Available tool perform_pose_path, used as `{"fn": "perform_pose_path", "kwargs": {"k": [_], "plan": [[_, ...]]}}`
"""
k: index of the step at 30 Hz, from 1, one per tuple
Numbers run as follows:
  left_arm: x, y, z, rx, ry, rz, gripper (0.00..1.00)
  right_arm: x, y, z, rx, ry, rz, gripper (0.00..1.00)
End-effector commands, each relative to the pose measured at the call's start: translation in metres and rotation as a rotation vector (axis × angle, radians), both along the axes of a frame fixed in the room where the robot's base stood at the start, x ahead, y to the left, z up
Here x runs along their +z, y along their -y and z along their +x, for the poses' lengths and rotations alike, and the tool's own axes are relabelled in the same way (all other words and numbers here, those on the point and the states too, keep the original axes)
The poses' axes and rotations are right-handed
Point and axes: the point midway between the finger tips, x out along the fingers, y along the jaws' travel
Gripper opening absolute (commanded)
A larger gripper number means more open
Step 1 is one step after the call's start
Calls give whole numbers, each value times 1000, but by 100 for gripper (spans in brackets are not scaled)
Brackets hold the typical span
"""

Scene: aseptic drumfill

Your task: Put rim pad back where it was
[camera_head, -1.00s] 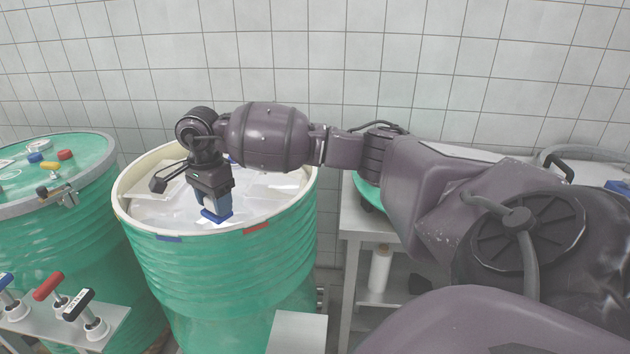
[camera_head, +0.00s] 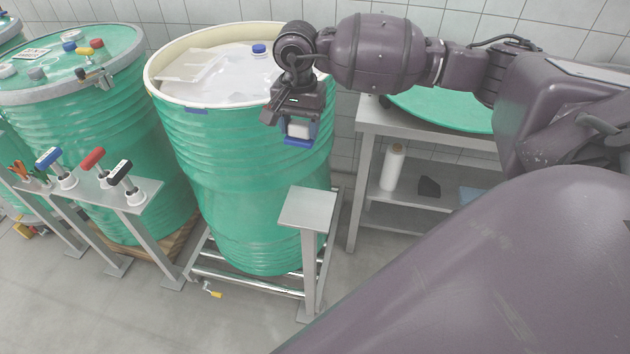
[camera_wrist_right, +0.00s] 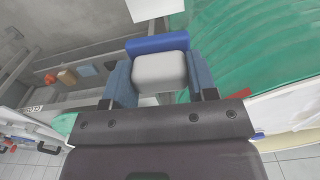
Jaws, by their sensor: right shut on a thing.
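My right gripper (camera_head: 298,122) is shut on the rim pad (camera_head: 299,133), a pale grey block with a blue face. In the right wrist view the rim pad (camera_wrist_right: 160,68) sits between the two blue-grey fingers, blue edge away from the wrist. In the head view it hangs blue face down in front of the open green drum's right side (camera_head: 235,150), above and behind a small metal post plate (camera_head: 308,208). Whether it touches the drum cannot be told. The plate's top is bare. My left gripper is not in view.
The open drum has a cream rim (camera_head: 160,88) and a clear liner. A closed green drum (camera_head: 75,65) stands left, behind a rack of T-handled tools (camera_head: 95,185). A steel table (camera_head: 420,127) with a green lid (camera_head: 445,108) stands right.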

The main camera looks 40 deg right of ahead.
Motion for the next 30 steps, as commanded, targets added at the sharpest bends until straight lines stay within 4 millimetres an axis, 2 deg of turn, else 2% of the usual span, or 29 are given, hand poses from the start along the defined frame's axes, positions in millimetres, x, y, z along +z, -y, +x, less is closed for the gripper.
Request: {"fn": "perform_pose_path", "kwargs": {"k": [3,8,24,30], "plan": [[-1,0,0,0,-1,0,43,-6,0,-11,46,-2,-1,30],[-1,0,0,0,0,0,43,-22,0,-15,62,-3,0,30],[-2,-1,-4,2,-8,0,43,-137,0,-14,59,-3,1,30],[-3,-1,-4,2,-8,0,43,-160,0,-14,60,-1,2,30]]}}
